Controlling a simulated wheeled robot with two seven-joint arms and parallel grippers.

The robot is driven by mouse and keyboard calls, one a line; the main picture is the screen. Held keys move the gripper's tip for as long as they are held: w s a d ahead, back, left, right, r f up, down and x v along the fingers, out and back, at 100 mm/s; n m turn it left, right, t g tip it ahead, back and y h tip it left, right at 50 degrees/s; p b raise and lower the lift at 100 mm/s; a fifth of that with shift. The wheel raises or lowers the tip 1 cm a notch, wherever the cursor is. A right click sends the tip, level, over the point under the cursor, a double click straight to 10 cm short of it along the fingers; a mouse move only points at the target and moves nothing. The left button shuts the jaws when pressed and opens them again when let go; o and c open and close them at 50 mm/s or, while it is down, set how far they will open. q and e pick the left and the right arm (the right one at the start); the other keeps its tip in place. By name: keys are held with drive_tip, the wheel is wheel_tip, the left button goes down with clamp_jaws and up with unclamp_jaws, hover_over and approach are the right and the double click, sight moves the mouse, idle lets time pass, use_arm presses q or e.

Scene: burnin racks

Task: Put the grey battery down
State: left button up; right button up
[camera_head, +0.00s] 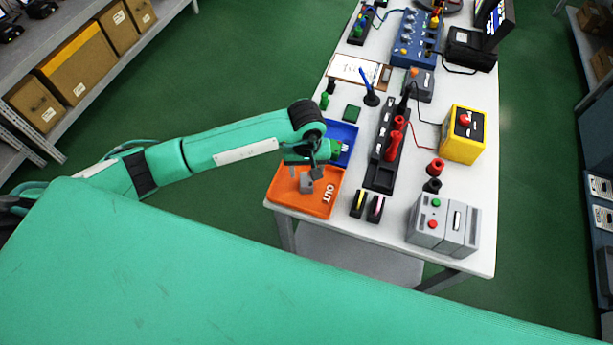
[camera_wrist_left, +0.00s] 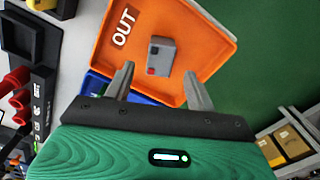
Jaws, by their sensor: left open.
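The grey battery (camera_head: 306,184) is a small grey block in the orange tray marked OUT (camera_head: 325,207). In the left wrist view the battery (camera_wrist_left: 161,56) lies on the floor of the orange tray (camera_wrist_left: 192,22), with a red patch and a dark patch on one end. My left gripper (camera_head: 305,171) is over the tray. In the wrist view its two fingers (camera_wrist_left: 160,72) are spread apart with nothing between them, and the battery shows beyond the fingertips, clear of both. My right gripper is not in view.
A blue tray (camera_head: 346,131) adjoins the orange one on its far side. To the right stand a black rack (camera_head: 380,170) with red parts, a yellow box (camera_head: 463,134) and a grey box with buttons (camera_head: 442,224). The orange tray sits at the table's left edge.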

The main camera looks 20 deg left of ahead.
sight(307, 179)
use_arm(q)
wheel_tip(307, 179, up, 8)
drive_tip(key=b, duration=0.1)
drive_tip(key=shift+b, duration=0.4)
